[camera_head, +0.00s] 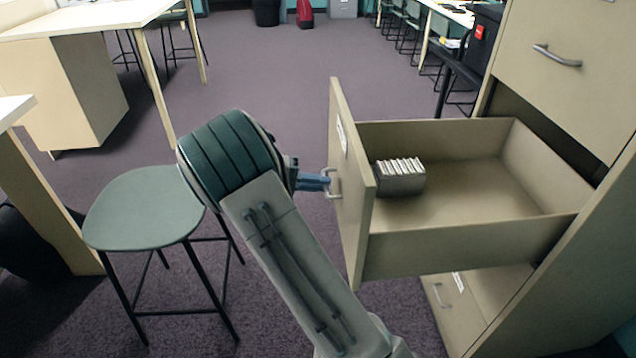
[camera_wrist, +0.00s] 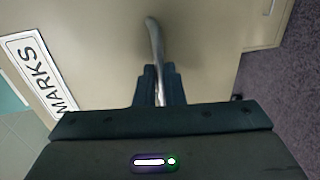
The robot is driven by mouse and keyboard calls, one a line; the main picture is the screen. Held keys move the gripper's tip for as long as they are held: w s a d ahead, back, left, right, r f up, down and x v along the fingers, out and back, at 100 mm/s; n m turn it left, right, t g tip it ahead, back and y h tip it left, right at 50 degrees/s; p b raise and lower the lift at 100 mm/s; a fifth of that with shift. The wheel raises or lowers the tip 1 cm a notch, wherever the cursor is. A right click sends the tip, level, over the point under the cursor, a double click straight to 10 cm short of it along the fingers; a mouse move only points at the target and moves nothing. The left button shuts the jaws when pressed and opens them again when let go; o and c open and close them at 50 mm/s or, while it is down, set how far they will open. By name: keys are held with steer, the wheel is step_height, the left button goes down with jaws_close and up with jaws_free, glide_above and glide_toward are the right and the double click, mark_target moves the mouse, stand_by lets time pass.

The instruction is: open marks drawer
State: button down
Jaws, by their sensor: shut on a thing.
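The marks drawer (camera_head: 470,248) is a beige drawer pulled well out of the tall cabinet (camera_head: 575,270). Its front panel faces left in the head view, and a small box of upright cards or files (camera_head: 401,180) sits inside near the front. In the wrist view its label (camera_wrist: 38,75) reads MARKS. My gripper (camera_head: 328,181) is at the front panel, shut on the metal handle (camera_wrist: 155,45). The fingers (camera_wrist: 160,88) sit on both sides of the bar in the wrist view.
Another drawer with a handle (camera_head: 557,56) is closed above. A lower drawer front (camera_head: 455,300) shows below. A green-grey stool (camera_head: 147,207) stands left of my arm, with tables (camera_head: 75,18) beyond it. Open carpet (camera_head: 270,75) lies behind.

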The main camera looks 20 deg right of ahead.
steer(key=shift+a, duration=0.2)
steer(key=c, duration=1.5)
jaws_free()
steer(key=shift+c, duration=0.2)
steer(key=p+v, duration=0.1)
steer(key=v, duration=1.3)
steer(key=shift+f, duration=0.1)
